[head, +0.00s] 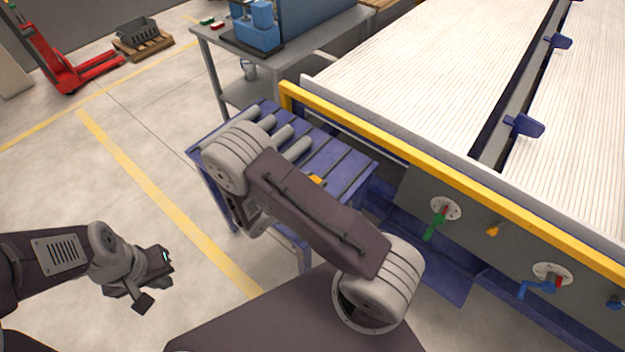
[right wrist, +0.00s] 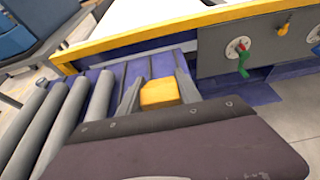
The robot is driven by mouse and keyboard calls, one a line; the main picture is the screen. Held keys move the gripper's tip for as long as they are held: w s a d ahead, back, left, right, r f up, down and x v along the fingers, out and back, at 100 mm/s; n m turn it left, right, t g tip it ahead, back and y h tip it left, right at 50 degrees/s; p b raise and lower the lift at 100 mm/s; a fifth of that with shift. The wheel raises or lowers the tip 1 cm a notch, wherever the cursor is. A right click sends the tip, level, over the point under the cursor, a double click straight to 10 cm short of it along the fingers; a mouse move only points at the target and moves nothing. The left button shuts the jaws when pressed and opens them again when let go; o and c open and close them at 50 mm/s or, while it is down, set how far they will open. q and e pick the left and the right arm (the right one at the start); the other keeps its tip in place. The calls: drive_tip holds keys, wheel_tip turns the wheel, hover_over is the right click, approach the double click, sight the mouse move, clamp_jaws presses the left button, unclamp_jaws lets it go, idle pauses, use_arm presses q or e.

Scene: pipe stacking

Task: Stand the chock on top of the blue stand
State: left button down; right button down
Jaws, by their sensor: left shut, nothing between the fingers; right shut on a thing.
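The chock is a small orange-yellow block (right wrist: 160,94) between the two fingers of my right gripper (right wrist: 158,80), which is shut on it. In the head view only a bit of the chock (head: 317,180) shows past my right arm, which hides most of that gripper. The blue stand (head: 345,168) is a slatted table; the chock is over its right part. I cannot tell whether the chock touches the slats. The stand also shows in the right wrist view (right wrist: 212,83). My left gripper (head: 155,279) is shut and empty, above the floor at the lower left.
Several grey pipes (right wrist: 62,128) lie on the stand, left of the chock. A yellow rail (head: 400,143) edges the big ribbed machine (head: 420,60) behind the stand. Valve handles (head: 434,228) stick out of its side panel. A grey workbench (head: 300,58) stands behind left.

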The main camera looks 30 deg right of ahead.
drive_tip(key=f+b, duration=0.4)
drive_tip(key=f, duration=0.1)
drive_tip(key=f+b, duration=0.4)
drive_tip(key=f, duration=0.1)
drive_tip(key=shift+w+d+f, duration=0.1)
drive_tip(key=shift+d+f, duration=0.1)
drive_tip(key=shift+f, duration=0.1)
drive_tip(key=c, duration=0.7)
unclamp_jaws()
drive_tip(key=shift+c, duration=0.2)
drive_tip(key=v, duration=0.9)
drive_tip(key=shift+r, duration=0.15)
